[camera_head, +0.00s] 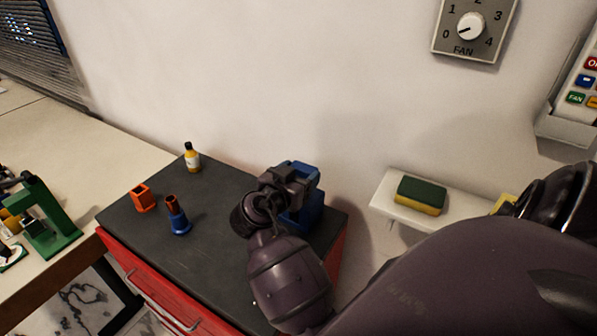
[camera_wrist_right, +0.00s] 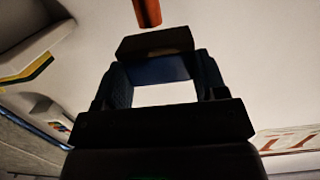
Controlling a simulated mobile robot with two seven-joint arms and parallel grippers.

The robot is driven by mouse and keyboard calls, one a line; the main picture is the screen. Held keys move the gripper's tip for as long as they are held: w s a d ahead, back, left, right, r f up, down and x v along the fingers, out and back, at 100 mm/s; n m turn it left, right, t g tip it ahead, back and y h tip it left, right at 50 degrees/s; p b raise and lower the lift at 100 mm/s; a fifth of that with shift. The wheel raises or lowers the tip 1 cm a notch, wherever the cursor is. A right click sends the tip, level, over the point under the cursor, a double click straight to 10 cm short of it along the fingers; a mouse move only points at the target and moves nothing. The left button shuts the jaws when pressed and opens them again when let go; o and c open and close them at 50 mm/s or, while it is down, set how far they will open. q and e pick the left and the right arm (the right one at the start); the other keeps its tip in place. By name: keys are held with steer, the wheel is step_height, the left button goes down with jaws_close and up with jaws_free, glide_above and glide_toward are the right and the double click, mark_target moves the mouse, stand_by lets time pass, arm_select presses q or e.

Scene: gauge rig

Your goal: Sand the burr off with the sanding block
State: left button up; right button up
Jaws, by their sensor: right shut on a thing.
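My right gripper (camera_head: 304,193) is above the right part of the dark-topped cabinet. In the right wrist view its two dark blue fingers (camera_wrist_right: 160,72) are shut on a dark block with a blue side, which I take for the sanding block (camera_wrist_right: 154,44). The head view does not show the block clearly. An orange-brown part (camera_wrist_right: 148,12) shows just beyond the block at the top edge of the wrist view; I cannot tell whether they touch. A brown upright piece in a blue base (camera_head: 177,217) stands left of the gripper. I cannot make out the burr. My left gripper is out of view.
On the cabinet top (camera_head: 215,255) are an orange open holder (camera_head: 144,198) and a yellow bottle (camera_head: 192,160). A green-and-yellow sponge (camera_head: 421,195) lies on a white wall shelf (camera_head: 385,200). A fan dial (camera_head: 471,27) is on the wall. A green stand (camera_head: 45,220) is at far left.

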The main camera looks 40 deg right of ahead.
stand_by(0.5)
steer(key=shift+f, duration=0.1)
steer(key=shift+f+b, duration=0.5)
steer(key=shift+b, duration=0.05)
stand_by(0.6)
steer(key=shift+s+d+f, duration=0.1)
steer(key=shift+s+d, duration=0.15)
steer(key=shift+s, duration=0.55)
steer(key=shift+w, duration=0.1)
